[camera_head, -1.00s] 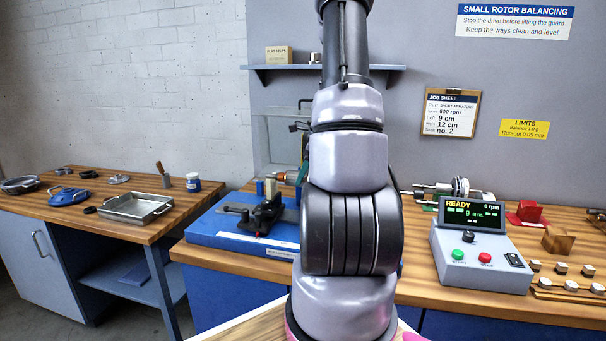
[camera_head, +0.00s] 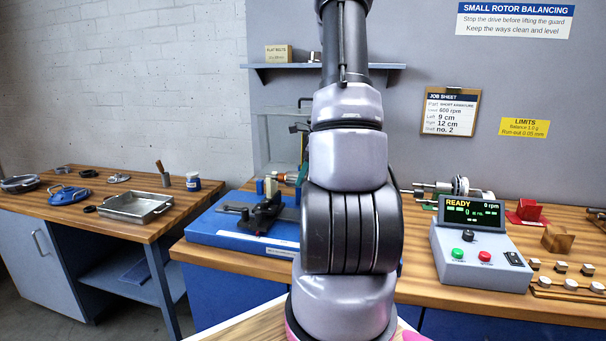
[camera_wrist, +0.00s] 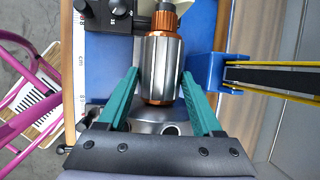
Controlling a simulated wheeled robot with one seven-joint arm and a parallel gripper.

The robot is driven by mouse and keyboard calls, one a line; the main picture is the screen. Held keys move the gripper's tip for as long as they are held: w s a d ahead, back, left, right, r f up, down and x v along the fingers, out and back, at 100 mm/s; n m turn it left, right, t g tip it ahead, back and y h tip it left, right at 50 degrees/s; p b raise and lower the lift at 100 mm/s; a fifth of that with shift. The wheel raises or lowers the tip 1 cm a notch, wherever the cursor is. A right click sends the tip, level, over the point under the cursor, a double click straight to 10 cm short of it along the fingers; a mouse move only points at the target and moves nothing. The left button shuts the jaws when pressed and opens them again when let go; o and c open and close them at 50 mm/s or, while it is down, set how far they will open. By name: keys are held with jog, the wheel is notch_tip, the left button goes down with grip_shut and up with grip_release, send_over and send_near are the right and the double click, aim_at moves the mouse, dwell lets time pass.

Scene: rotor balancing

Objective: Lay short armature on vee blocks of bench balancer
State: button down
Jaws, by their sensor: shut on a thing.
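The short armature (camera_wrist: 160,65), a grey ribbed steel core with copper-coloured ends, lies lengthwise between the teal fingers of my gripper (camera_wrist: 161,78) in the wrist view. In the wrist view the blue base (camera_wrist: 101,60) lies below the armature, and a black support with knobs (camera_wrist: 108,12) is at the upper left. My arm hides most of the gripper in the head view. I cannot tell whether the armature touches the vee blocks.
A yellow-edged black strip (camera_wrist: 275,78) reaches a blue block (camera_wrist: 212,72) close to the right finger. The control box (camera_head: 481,256) reads READY, 0 rpm. A metal tray (camera_head: 135,207) stands on the left bench. Several small weights line the right bench.

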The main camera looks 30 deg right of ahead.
jog(key=shift+f, duration=0.3)
grip_release()
jog(key=shift+c, duration=0.2)
jog(key=shift+r, duration=4.5)
